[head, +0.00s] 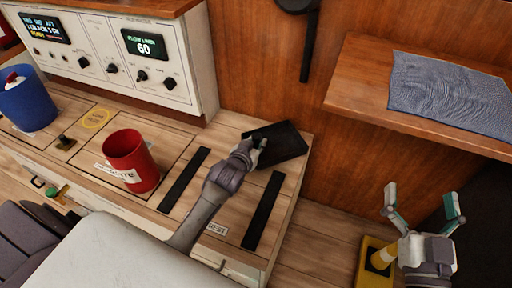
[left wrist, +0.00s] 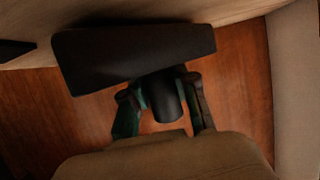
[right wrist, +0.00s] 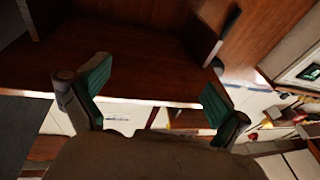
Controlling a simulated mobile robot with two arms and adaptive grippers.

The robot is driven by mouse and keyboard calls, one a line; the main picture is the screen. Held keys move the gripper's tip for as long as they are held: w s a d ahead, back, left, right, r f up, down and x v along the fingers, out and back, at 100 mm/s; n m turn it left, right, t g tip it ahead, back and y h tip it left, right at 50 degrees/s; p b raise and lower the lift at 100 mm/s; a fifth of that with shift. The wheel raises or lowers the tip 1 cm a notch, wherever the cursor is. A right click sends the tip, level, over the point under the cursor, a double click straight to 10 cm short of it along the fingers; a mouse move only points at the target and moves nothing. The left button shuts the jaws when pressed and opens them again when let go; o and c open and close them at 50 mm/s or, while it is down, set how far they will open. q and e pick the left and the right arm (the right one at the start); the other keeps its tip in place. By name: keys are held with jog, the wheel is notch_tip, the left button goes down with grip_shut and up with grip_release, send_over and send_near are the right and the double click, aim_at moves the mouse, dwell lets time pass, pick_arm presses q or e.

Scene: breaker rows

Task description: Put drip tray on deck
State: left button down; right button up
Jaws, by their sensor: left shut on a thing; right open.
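The black flat piece, which looks like the drip tray (head: 284,141), is at the far right end of the wooden counter top (head: 225,185). My left gripper (head: 256,146) is shut on it. In the left wrist view the dark tray (left wrist: 130,52) spans the upper middle, and a dark round handle sits between the fingers of my left gripper (left wrist: 163,100). I cannot tell whether the tray touches the counter. My right gripper (head: 421,198) is open and empty, low at the right, and also shows open in the right wrist view (right wrist: 155,86). Nothing in view is labelled deck.
Two black strips (head: 262,211) (head: 185,180) lie on the counter. A red cup (head: 131,160) and a blue cup (head: 28,104) stand to their left. A white control panel (head: 120,58) is behind. A shelf (head: 360,95) with a grey cloth (head: 450,95) juts out at right.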

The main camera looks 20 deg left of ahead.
pick_arm(q)
jog(key=shift+f+b, duration=0.3)
jog(key=shift+f, duration=0.1)
pick_arm(e)
jog(key=shift+s+a+r+t+y, duration=0.1)
jog(key=shift+s+r+t+y, duration=0.1)
jog(key=shift+r+t, duration=0.4)
jog(key=shift+s+a+r+t+y, duration=0.15)
jog(key=shift+r+t, duration=0.2)
jog(key=shift+r, duration=0.45)
jog(key=shift+s+d+r+t+y, duration=0.1)
jog(key=shift+s+r+t+y, duration=0.1)
jog(key=shift+r+t, duration=0.4)
pick_arm(q)
jog(key=shift+f, duration=0.1)
pick_arm(e)
jog(key=shift+r, duration=0.1)
pick_arm(q)
jog(key=c, duration=0.9)
grip_release()
jog(key=shift+f, duration=0.1)
